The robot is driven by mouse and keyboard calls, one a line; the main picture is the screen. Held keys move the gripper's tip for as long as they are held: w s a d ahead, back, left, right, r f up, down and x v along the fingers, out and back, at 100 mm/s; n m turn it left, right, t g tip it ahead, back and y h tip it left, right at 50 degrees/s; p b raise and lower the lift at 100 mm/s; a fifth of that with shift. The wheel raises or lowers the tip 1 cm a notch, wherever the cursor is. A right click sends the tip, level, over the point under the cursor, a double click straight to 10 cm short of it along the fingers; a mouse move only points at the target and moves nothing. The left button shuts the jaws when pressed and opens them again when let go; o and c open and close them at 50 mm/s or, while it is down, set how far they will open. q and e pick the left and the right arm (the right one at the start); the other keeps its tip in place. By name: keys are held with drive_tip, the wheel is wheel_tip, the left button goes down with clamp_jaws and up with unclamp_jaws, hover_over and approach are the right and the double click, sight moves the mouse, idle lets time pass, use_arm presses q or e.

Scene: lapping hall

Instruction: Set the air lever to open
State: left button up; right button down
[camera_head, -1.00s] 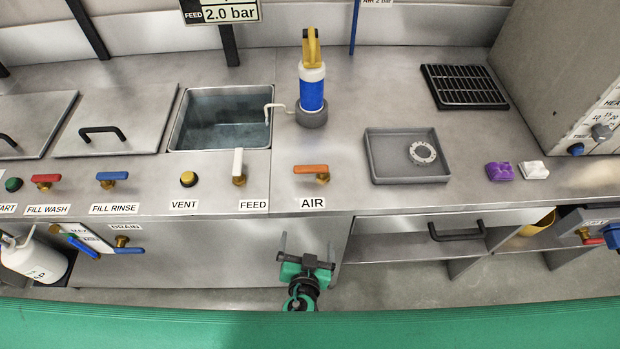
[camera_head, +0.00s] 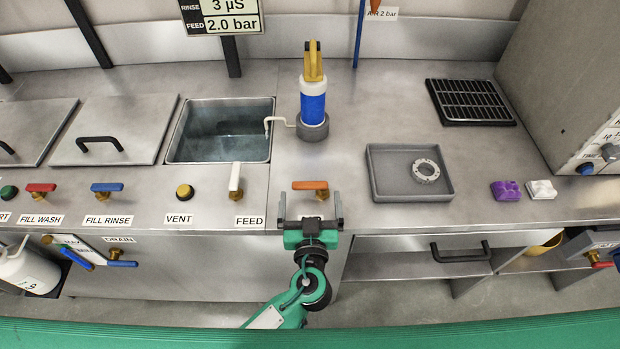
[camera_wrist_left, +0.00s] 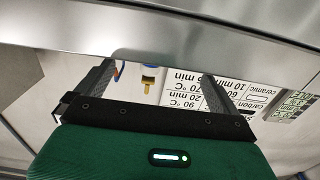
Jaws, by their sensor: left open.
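The air lever is an orange handle (camera_head: 310,185) on a brass valve on the steel counter in the head view. Its handle lies crosswise, left to right. My left gripper (camera_head: 310,205) is open and empty, just in front of the lever, and it hides the AIR label. Its two fingers point toward the counter, one on each side of the lever's line, apart from the handle. In the left wrist view the open fingers (camera_wrist_left: 155,80) show with a steel edge above them; I cannot make out the orange handle there. My right gripper is not in view.
The white feed lever (camera_head: 235,180) stands close on the left. Behind are a sink (camera_head: 270,135) and a blue-banded bottle (camera_head: 312,105) with a yellow top. A grey tray (camera_head: 385,194) holding a metal ring lies to the right. Counter between lever and tray is clear.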

sight(310, 188)
use_arm(q)
drive_tip(key=w+p, duration=0.1)
drive_tip(key=w, duration=0.3)
drive_tip(key=shift+w, duration=0.6)
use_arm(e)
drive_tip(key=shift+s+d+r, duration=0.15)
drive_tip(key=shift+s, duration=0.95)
